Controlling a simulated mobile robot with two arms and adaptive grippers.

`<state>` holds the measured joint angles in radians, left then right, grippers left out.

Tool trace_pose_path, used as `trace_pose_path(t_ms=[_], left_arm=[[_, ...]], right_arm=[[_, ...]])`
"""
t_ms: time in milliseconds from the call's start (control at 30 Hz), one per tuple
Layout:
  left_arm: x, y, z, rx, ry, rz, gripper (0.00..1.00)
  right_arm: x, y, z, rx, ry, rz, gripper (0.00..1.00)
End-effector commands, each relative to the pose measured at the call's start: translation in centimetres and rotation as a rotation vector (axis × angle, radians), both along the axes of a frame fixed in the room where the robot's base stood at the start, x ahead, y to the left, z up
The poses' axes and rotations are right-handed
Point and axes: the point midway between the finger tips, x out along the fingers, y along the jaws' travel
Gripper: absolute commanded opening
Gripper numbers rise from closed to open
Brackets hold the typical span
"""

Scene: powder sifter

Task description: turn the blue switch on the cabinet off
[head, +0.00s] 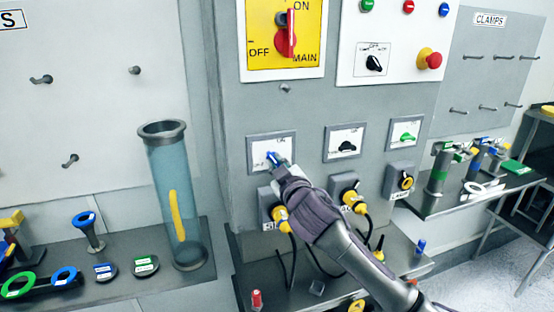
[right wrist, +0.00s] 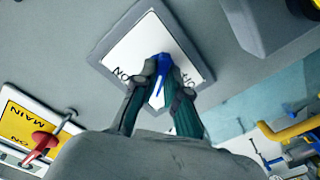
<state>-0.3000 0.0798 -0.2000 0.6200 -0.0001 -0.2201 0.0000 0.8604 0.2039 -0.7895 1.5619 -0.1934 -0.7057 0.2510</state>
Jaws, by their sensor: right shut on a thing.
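The blue switch (right wrist: 159,65) sits on a white plate with a grey frame on the cabinet. In the head view the switch (head: 269,155) shows only in part, at the left plate (head: 258,152) of a row of three. My right gripper (right wrist: 158,85) is shut on the blue switch, one finger on each side of it. In the head view my right gripper (head: 277,166) reaches up to that plate from the lower right. The plate's lettering is partly hidden by the fingers. My left gripper is not in view.
Black (head: 347,146) and green (head: 405,134) switches sit to the right on the same cabinet. Yellow plugs (head: 351,196) with cables are below. A red main switch (head: 287,42) is above. A clear tube (head: 172,205) stands on the left shelf.

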Motion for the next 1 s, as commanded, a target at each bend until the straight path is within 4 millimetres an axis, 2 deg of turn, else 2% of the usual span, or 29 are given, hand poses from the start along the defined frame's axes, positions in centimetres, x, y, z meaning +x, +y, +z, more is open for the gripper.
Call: trace_pose_path(t_ms=[600,1000], left_arm=[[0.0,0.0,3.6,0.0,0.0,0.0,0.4],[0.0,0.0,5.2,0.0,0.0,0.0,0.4]], right_arm=[[0.0,0.0,0.1,-0.559,-0.179,0.0,0.0],[0.0,0.0,0.0,-0.839,-0.269,0.0,0.0]])
